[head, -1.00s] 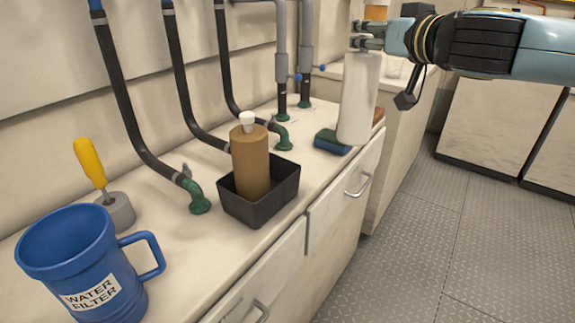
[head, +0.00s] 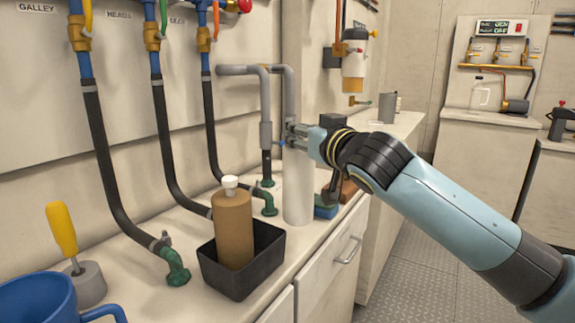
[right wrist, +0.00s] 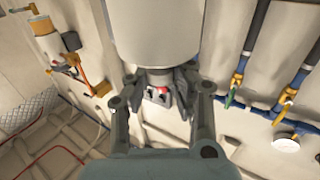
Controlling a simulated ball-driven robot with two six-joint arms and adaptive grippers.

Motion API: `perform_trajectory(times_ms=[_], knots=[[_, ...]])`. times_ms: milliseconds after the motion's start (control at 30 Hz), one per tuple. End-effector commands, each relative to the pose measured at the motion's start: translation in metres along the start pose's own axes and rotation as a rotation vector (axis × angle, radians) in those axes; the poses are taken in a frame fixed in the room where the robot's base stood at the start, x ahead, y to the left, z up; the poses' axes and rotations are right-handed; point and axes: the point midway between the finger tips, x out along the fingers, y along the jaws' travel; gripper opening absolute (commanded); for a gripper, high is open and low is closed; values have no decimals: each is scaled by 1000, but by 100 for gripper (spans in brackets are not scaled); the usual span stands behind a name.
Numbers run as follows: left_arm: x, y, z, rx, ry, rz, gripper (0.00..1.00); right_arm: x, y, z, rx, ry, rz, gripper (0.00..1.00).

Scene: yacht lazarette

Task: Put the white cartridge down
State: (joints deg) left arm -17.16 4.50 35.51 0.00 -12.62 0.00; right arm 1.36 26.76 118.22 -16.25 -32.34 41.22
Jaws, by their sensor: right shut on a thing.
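The white cartridge (head: 298,188) is an upright plain cylinder over the counter, between the black tray and the sponge in the head view. My right gripper (head: 291,137) is shut on its narrow top end. In the right wrist view the cartridge (right wrist: 157,35) fills the top middle, its dark neck between the fingers (right wrist: 160,82). Its lower end appears at or just above the counter top; I cannot tell whether it touches. My left gripper is not in view.
A black tray (head: 212,270) holds a brown bottle (head: 233,228) left of the cartridge. A blue-and-green sponge (head: 326,210) lies close on its right. Green hose fittings (head: 268,205) stand behind. A blue jug (head: 40,302) and yellow-handled tool (head: 62,228) are at left.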

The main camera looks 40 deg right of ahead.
Motion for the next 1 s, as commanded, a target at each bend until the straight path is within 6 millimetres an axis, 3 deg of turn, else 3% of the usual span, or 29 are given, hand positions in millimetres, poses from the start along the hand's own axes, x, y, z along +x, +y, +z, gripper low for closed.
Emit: perform_trajectory(times_ms=[200, 333, 533, 933, 967, 1000], knots=[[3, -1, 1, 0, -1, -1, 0, 14, -21, 14, 1, 2, -1, 0], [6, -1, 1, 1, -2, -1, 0, 16, -22, 23, -3, 0, -1, 0], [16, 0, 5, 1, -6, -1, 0, 15, -22, 55, -3, -3, -1, 0], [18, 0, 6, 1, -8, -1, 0, 15, -22, 60, -4, 0, -1, 0], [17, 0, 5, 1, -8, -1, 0, 15, -22, 59, -3, 0, -1, 22], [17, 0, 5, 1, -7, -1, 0, 15, -22, 59, -3, 0, -1, 27]])
